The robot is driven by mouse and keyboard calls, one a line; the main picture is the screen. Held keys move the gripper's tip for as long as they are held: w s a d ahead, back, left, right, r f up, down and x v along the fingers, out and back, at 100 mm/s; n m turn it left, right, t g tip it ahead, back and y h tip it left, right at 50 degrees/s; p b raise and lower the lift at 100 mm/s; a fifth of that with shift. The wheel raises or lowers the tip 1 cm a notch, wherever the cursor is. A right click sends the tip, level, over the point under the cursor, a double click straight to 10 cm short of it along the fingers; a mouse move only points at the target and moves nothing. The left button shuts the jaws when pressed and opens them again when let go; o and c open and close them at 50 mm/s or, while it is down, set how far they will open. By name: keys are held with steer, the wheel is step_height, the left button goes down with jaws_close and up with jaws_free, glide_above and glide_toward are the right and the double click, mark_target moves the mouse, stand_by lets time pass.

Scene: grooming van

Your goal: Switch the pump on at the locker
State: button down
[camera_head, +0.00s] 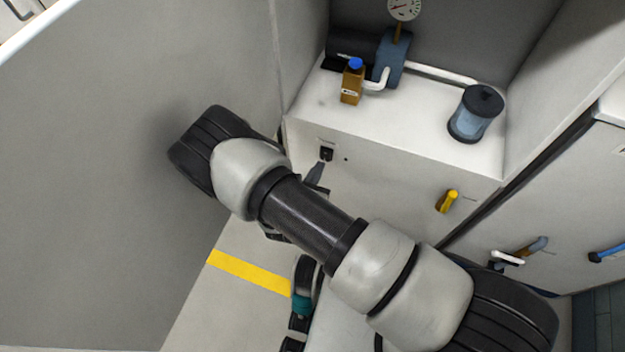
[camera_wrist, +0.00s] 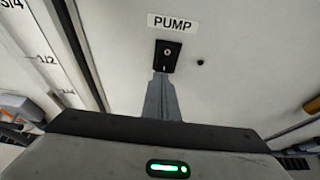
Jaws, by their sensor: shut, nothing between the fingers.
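The black pump switch (camera_head: 326,153) is set in the white front of the locker (camera_head: 385,185), below its top. In the wrist view the switch (camera_wrist: 167,52) sits under a label reading PUMP (camera_wrist: 172,22), with a small light mark on its upper part. My gripper (camera_head: 318,172) is shut and empty. In the wrist view its fingertips (camera_wrist: 162,77) are at the lower edge of the switch; whether they touch it I cannot tell. The pump (camera_head: 391,60), blue with a dark motor, stands on the locker top. Much of my gripper is hidden behind my arm in the head view.
A brown bottle with a blue cap (camera_head: 352,84), a clear canister with a black lid (camera_head: 474,116) and a gauge (camera_head: 405,8) are at the locker top. A yellow handle (camera_head: 447,201) sticks out of the front. A grey wall (camera_head: 90,200) stands close on the left.

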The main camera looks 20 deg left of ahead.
steer(key=shift+w+f, duration=0.1)
steer(key=shift+w, duration=0.35)
steer(key=shift+w, duration=0.25)
steer(key=shift+r+p, duration=0.4)
steer(key=shift+r, duration=0.4)
steer(key=shift+w, duration=0.1)
